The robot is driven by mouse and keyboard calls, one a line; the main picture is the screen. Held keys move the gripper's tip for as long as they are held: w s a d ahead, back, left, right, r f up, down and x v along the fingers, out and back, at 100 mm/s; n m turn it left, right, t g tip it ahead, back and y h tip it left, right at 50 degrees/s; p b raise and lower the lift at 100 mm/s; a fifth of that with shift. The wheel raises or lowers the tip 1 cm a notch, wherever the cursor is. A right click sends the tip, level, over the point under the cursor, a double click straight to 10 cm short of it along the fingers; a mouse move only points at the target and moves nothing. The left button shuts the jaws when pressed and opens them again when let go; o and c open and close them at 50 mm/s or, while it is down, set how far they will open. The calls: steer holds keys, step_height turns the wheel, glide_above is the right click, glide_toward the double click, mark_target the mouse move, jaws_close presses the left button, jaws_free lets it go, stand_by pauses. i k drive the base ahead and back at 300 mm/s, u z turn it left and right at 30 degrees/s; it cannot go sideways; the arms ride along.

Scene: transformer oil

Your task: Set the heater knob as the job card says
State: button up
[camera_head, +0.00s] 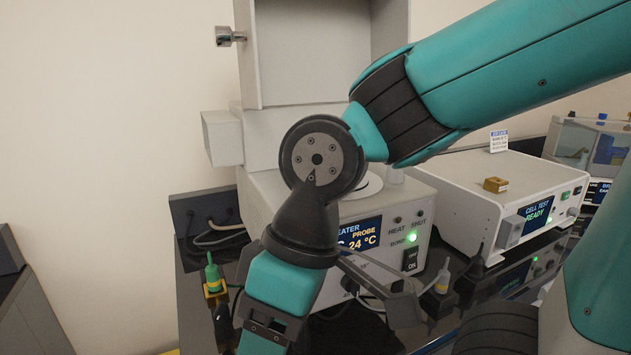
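The heater unit (418,192) is a white box behind my arm. Its blue display (362,233) shows "PROBE" and 24 °C, with the left part covered by my arm. A green light (411,238) is lit, and a black switch (410,261) marked ON sits below. My wrist runs down to the bottom edge, and I cannot make out the fingertips.
The white cell test unit (470,195) reads "CELL TEST READY" and carries a small brass block (495,185). A cabinet with an open door rises behind.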

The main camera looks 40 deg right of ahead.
mark_target(348, 284)
steer(key=z, duration=0.35)
steer(key=k, duration=0.45)
steer(key=z, duration=1.4)
steer(key=i, duration=0.5)
steer(key=u, duration=1.3)
